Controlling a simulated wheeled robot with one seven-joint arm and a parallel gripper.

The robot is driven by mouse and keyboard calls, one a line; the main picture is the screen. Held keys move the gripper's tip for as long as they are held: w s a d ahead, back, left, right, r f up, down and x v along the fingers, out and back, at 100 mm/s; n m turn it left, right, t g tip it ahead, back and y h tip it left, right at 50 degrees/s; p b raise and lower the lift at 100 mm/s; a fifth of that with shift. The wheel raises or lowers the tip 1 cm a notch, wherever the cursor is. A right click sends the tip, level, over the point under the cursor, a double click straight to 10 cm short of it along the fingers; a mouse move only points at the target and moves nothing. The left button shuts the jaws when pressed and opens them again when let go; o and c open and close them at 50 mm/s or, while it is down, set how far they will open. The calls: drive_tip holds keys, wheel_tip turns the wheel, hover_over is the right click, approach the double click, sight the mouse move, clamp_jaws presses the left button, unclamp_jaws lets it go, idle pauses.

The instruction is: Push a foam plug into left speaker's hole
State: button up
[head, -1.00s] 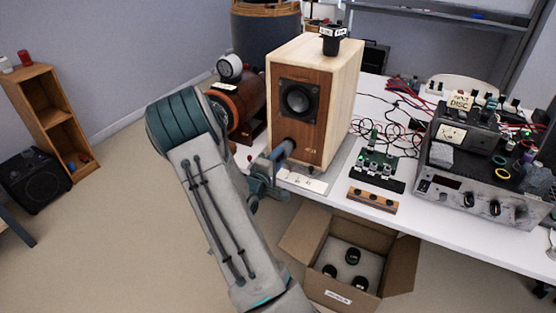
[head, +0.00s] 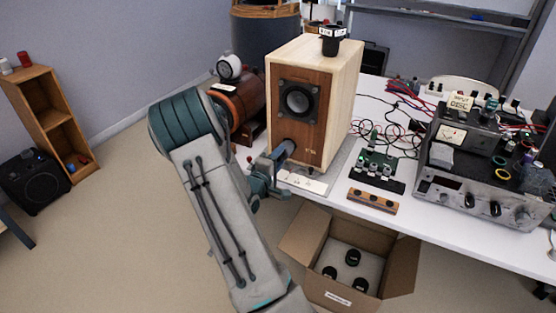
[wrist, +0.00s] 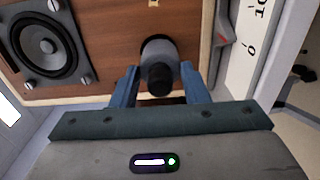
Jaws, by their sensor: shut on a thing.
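The wooden speaker (head: 305,130) stands on the white table, its brown front facing the aisle. Its round driver (head: 298,100) is above; it also shows at the upper left of the wrist view (wrist: 45,45). My gripper (head: 281,154) is at the lower left of the speaker front. In the wrist view my gripper (wrist: 160,76) has its two blue fingers on either side of a grey foam plug (wrist: 158,52) with a dark near end. The plug lies against the brown front, below the driver.
A white labelled strip (head: 301,181) lies in front of the speaker. A green circuit board (head: 377,163) and a grey instrument (head: 480,185) are to the right. An open cardboard box (head: 392,284) with several dark round items stands below the table edge.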

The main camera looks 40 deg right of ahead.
sight(285, 151)
drive_tip(key=shift+b+x, duration=1.3)
drive_tip(key=shift+x, duration=0.9)
idle(1.0)
drive_tip(key=o, duration=1.2)
drive_tip(key=shift+c, duration=0.2)
drive_tip(key=shift+a, duration=0.15)
drive_tip(key=b+v, duration=0.1)
drive_tip(key=v, duration=1.2)
drive_tip(key=shift+s+a, duration=0.2)
drive_tip(key=shift+a, duration=0.05)
drive_tip(key=shift+r, duration=0.15)
